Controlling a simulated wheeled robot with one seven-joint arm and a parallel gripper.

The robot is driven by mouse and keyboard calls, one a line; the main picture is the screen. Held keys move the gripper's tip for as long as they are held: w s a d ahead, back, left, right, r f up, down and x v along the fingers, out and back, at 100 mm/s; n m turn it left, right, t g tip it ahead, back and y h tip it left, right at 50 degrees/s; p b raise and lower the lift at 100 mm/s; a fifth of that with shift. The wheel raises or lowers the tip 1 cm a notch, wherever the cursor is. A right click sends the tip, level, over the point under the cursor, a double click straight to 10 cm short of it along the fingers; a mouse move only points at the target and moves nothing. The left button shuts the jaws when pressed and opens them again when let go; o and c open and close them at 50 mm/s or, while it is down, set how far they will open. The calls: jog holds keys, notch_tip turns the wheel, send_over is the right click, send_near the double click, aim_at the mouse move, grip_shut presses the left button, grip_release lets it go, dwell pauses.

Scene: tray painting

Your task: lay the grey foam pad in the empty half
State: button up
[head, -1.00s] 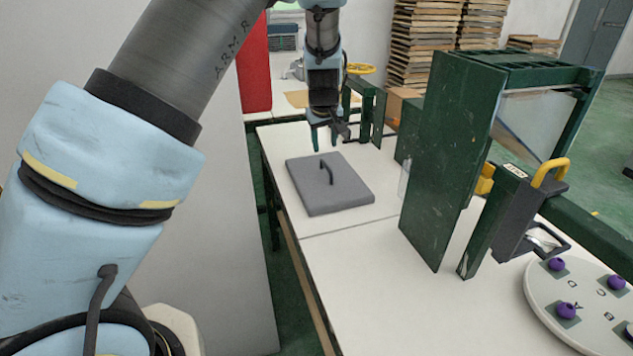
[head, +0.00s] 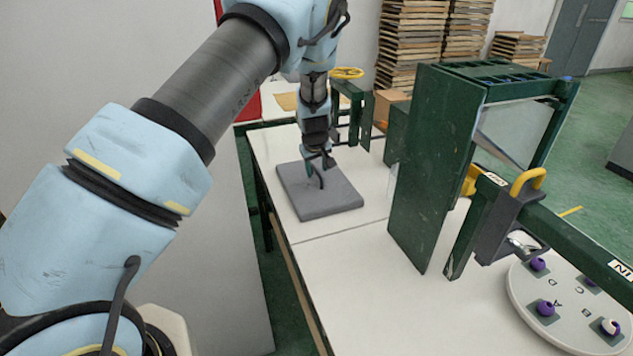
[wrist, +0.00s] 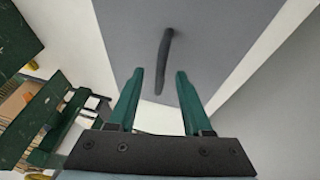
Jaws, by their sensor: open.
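The grey foam pad (head: 325,204) lies flat on the far part of the white table, with a dark arched handle (head: 321,180) on top. My gripper (head: 318,168) is just above the pad, pointing down at the handle. In the wrist view my gripper (wrist: 160,73) is open, with one green finger on each side of the handle (wrist: 163,62). Whether the fingers touch the handle I cannot tell. The pad (wrist: 220,45) fills the upper middle of that view. I cannot make out which place is the empty half.
A tall green panel and frame (head: 432,165) stands right of the pad. A round white disc (head: 566,325) with purple knobs is at the lower right. A dark box with a yellow handle (head: 527,183) is on the green rail. The near white tabletop (head: 345,285) is clear.

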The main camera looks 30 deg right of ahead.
jog(key=shift+f, duration=0.15)
grip_shut()
dwell(0.4)
dwell(1.0)
